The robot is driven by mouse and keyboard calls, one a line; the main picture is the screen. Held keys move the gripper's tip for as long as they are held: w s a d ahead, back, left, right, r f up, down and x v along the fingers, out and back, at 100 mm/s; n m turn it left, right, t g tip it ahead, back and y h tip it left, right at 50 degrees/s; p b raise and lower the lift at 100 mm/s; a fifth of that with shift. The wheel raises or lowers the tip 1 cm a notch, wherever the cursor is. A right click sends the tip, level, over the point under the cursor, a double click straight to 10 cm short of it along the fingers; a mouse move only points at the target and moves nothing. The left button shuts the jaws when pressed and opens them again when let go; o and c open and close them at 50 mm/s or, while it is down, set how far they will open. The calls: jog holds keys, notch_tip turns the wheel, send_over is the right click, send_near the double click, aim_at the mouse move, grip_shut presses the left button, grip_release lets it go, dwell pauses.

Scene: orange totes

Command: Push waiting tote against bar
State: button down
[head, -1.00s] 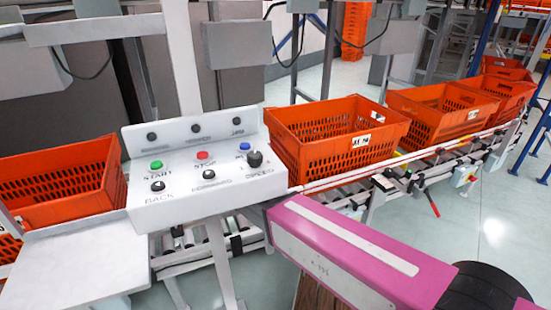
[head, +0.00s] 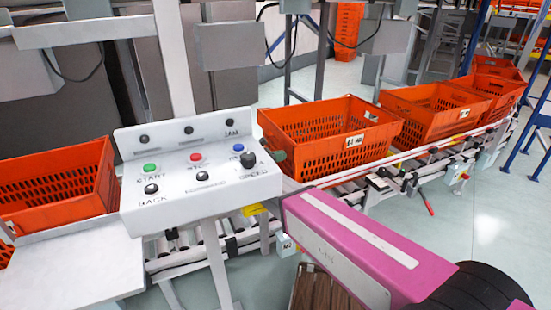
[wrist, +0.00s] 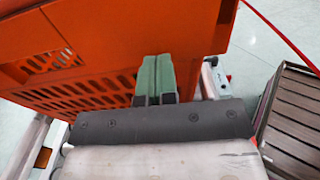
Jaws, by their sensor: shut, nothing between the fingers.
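The nearest orange tote (head: 325,145) stands upright on the roller conveyor, just right of the white control panel. It carries a white label on its near side. My gripper (head: 279,152) shows as a small green tip at this tote's left end, partly hidden behind the panel. In the wrist view, the green fingers (wrist: 155,62) are closed together with nothing between them. They point at the orange tote wall (wrist: 110,35); I cannot tell whether they touch it. I cannot single out the bar.
The white control panel (head: 192,165) with coloured buttons and a black knob stands close to my arm. More orange totes (head: 440,108) line the conveyor to the right. Another orange tote (head: 60,185) is at the left. A brown slatted object (wrist: 295,110) lies low beside the gripper.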

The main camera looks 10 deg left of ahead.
jog(key=shift+w+d, duration=0.1)
jog(key=x, duration=1.4)
jog(key=shift+w+d, duration=0.15)
jog(key=shift+d, duration=0.1)
jog(key=shift+a, duration=0.1)
